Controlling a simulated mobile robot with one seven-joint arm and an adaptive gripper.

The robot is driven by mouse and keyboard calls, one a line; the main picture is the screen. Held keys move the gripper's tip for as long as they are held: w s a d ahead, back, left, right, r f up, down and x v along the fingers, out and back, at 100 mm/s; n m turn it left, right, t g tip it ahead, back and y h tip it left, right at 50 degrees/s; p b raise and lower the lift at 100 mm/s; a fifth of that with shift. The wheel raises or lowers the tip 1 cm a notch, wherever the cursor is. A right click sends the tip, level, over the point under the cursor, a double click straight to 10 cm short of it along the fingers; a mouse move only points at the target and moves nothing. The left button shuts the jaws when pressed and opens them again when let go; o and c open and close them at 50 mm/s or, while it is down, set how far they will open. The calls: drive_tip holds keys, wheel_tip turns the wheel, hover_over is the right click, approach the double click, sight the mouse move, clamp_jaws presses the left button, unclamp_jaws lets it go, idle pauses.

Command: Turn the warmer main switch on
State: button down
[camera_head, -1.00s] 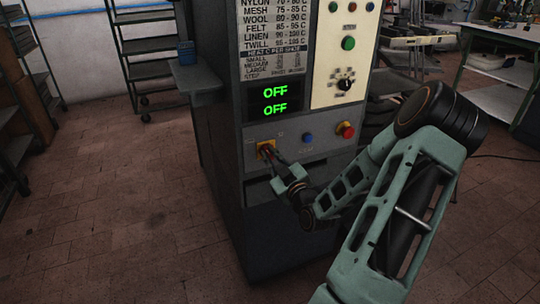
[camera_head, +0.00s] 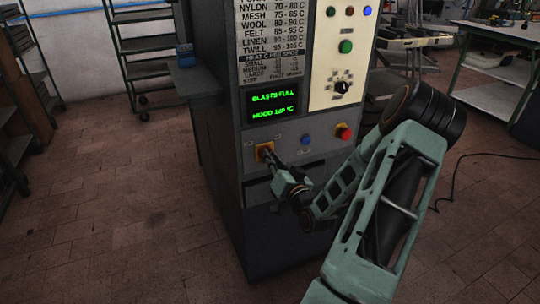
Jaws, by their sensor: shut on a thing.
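The warmer main switch (camera_head: 264,148) is a small yellow plate with a red knob, low on the left of the grey machine front. My gripper (camera_head: 270,157) reaches it from the lower right and is shut on the knob, hiding most of it. The display (camera_head: 272,107) above the switch is lit with green text; the top line seems to read "BLASTS FULL" and the lower line a word and a temperature in °C, too blurred to read surely.
A blue button (camera_head: 305,140) and a red knob (camera_head: 343,133) sit right of the switch. A cream panel (camera_head: 342,60) above holds a green button, a black dial and lamps, one lit blue.

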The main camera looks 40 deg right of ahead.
drive_tip(key=shift+f+m+p, duration=0.1)
drive_tip(key=shift+m+p, duration=0.35)
drive_tip(key=shift+m, duration=1.25)
drive_tip(key=c, duration=2)
unclamp_jaws()
drive_tip(key=shift+s, duration=0.1)
drive_tip(key=v, duration=1.2)
drive_tip(key=shift+d, duration=0.1)
